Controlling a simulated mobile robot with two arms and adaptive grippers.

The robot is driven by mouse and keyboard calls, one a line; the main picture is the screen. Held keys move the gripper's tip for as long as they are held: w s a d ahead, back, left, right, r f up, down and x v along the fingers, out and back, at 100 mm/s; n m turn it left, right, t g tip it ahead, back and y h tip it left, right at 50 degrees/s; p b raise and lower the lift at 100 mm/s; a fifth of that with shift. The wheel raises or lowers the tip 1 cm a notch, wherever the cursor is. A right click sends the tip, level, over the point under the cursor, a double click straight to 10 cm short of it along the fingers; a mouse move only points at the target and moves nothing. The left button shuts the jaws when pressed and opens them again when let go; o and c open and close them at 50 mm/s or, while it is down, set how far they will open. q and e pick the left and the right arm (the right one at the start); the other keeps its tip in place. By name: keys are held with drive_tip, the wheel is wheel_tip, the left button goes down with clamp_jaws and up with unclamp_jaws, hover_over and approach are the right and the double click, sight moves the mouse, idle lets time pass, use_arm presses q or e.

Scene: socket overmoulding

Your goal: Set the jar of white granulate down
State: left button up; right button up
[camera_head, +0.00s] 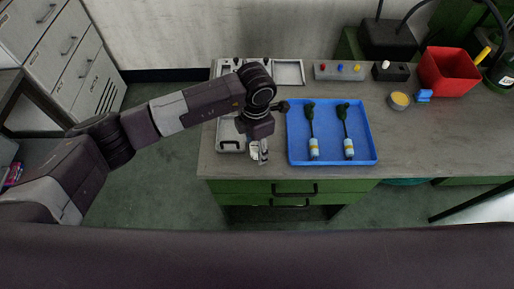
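My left arm reaches in from the left, and its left gripper (261,152) points down near the front edge of the grey workbench (390,150), just left of the blue tray. Pale, whitish shapes show at the gripper's fingers. They are too small to tell whether they are fingers or a jar between them. I cannot make out a jar of white granulate for certain. A small round container with a yellow top (399,99) stands on the bench right of the tray. My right gripper is not in view.
The blue tray (365,158) holds two dark green connectors with cables and pale, labelled ends. Behind are a grey button box (339,71), a black box (391,73) and a red bin (447,72). Grey metal plates lie left, partly behind my arm. The front right bench is clear.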

use_arm(q)
drive_tip(key=c, duration=1.4)
drive_tip(key=shift+o, duration=0.2)
